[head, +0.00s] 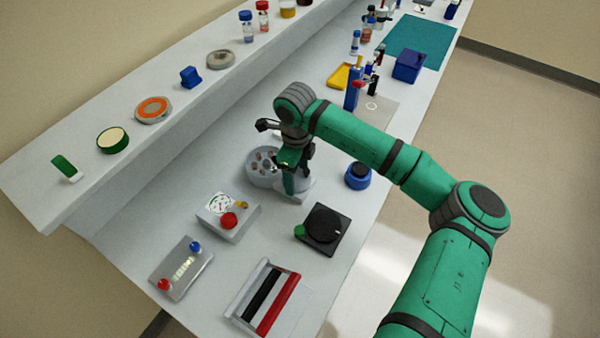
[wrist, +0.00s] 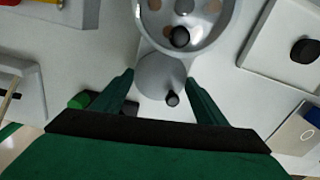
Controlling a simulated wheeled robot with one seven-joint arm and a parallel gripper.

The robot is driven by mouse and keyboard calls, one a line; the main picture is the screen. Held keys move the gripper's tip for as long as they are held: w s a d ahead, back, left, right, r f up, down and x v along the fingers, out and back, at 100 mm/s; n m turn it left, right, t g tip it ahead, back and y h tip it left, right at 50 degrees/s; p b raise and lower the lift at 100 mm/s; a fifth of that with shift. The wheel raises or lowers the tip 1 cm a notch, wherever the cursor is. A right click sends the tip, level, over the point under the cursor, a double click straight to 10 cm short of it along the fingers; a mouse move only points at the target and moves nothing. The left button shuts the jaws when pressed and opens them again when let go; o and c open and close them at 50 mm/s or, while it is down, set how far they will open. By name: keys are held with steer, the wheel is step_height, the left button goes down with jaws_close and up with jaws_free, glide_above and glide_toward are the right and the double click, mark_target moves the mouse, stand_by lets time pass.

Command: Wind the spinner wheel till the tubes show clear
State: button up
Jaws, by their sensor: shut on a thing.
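The spinner is a round grey bowl (head: 252,179) on the bench, left of my gripper in the head view. In the wrist view the bowl (wrist: 222,30) is cut off by the top edge, with brown round tube spots and a dark knob inside. A round grey wheel (wrist: 158,76) with a small black handle knob (wrist: 172,98) adjoins it. My gripper (wrist: 160,84) has its green fingers on either side of this wheel, shut on it. In the head view my gripper (head: 289,181) hides most of the wheel. I cannot tell whether the tubes are clear.
A black device (head: 322,230) with a green knob and a blue round pot (head: 358,176) stand close by on the right. A white box (head: 228,215) with a dial and red knob is in front. A raised shelf (head: 80,185) with several jars runs along the left.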

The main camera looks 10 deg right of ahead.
mark_target(296, 179)
steer(key=m, duration=0.5)
steer(key=shift+w+a+r, duration=0.1)
steer(key=shift+w+r, duration=0.05)
steer(key=shift+m, duration=2.4)
steer(key=o, duration=1.1)
steer(key=shift+c, duration=0.2)
step_height(296, 179, up, 11)
